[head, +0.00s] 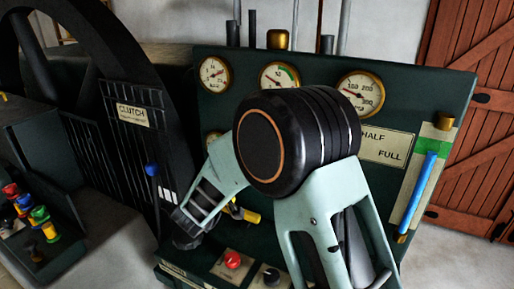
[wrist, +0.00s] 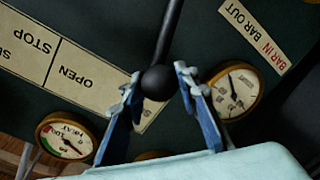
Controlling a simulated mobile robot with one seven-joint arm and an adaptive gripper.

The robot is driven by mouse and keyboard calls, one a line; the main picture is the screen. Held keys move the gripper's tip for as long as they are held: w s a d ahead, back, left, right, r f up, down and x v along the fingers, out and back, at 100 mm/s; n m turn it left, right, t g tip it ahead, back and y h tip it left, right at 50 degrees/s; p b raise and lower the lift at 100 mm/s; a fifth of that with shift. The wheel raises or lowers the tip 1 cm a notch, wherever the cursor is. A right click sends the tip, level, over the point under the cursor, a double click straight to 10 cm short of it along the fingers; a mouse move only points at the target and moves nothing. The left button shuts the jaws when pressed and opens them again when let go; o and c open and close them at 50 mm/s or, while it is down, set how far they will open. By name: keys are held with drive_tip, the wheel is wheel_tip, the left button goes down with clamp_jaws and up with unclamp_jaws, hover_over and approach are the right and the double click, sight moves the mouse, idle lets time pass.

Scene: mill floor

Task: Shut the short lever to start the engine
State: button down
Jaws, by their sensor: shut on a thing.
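In the wrist view the short lever is a dark rod (wrist: 170,32) with a round black knob (wrist: 157,83). My gripper (wrist: 158,88) is shut on this knob, with one blue-padded finger on each side. The cream label plate (wrist: 60,62) is upside down here, reading OPEN and STOP, with another word cut off at the left edge. The knob is beside the OPEN end, and the finger and knob cover part of the plate. In the head view my own arm hides the lever and the gripper's fingertips.
The green engine panel (head: 455,92) carries several brass gauges (head: 361,93), a HALF/FULL plate (head: 390,145) and a blue tube (head: 419,190). A red button (head: 233,260) is low on it. The black flywheel (head: 118,45) and CLUTCH grille (head: 97,150) stand left, close to my arm.

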drive_tip(key=shift+w+a+f+n+p, duration=0.15)
drive_tip(key=shift+a+n+p, duration=0.1)
drive_tip(key=shift+a+p, duration=0.1)
drive_tip(key=shift+w+a+f+n+p, duration=0.1)
drive_tip(key=shift+w+a+n+p, duration=0.05)
drive_tip(key=shift+a+n+p, duration=0.15)
drive_tip(key=shift+a, duration=0.1)
drive_tip(key=c, duration=1.5)
unclamp_jaws()
drive_tip(key=shift+f, duration=0.1)
drive_tip(key=shift+o, duration=0.2)
drive_tip(key=v, duration=1.2)
drive_tip(key=shift+w+r, duration=0.1)
drive_tip(key=shift+r, duration=0.1)
